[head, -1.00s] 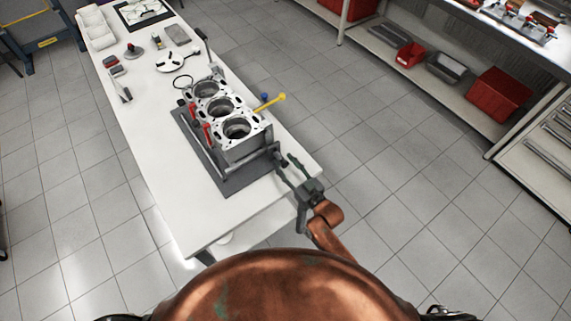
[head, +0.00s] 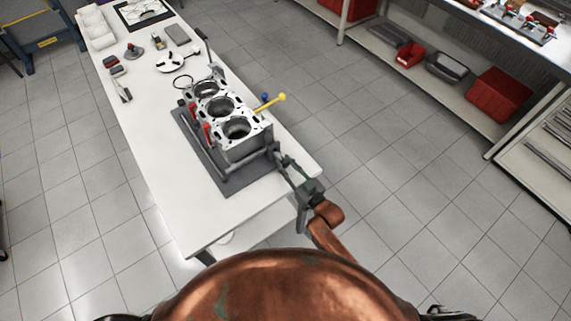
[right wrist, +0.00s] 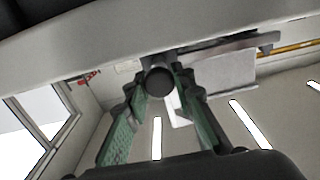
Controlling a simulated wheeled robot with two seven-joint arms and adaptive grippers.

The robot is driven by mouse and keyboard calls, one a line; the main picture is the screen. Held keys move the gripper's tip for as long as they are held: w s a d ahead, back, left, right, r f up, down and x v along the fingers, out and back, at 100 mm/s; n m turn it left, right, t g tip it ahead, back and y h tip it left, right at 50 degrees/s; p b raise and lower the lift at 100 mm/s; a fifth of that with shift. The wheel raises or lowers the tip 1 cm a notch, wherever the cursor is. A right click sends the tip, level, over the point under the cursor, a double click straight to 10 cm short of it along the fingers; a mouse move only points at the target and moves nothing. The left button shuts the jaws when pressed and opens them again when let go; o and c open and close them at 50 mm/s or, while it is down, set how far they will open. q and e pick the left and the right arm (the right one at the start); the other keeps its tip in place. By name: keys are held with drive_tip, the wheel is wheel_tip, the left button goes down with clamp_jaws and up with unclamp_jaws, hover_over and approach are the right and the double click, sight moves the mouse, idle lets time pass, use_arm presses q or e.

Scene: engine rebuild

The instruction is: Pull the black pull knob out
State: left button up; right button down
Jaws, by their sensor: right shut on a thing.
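The engine block (head: 240,149) stands on a dark base plate (head: 212,170) on the white table. The black pull knob (right wrist: 158,81) shows in the right wrist view as a dark round end between my fingertips. In the head view the knob is too small and covered to make out clearly. My right gripper (head: 284,164) reaches the block's near right corner from the lower right. It is shut on the knob, with a green-lined finger on each side in the right wrist view (right wrist: 160,92). My left gripper is not in view.
A yellow-ended lever (head: 281,97) and a small blue knob (head: 264,97) stick out on the block's right side. Red parts (head: 208,131) are on its left. The table's front part (head: 205,220) is clear. Several small items lie farther back.

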drive_tip(key=shift+p+v, duration=0.55)
drive_tip(key=shift+v, duration=0.4)
drive_tip(key=c, duration=1.7)
unclamp_jaws()
drive_tip(key=shift+o, duration=0.2)
drive_tip(key=v, duration=1.2)
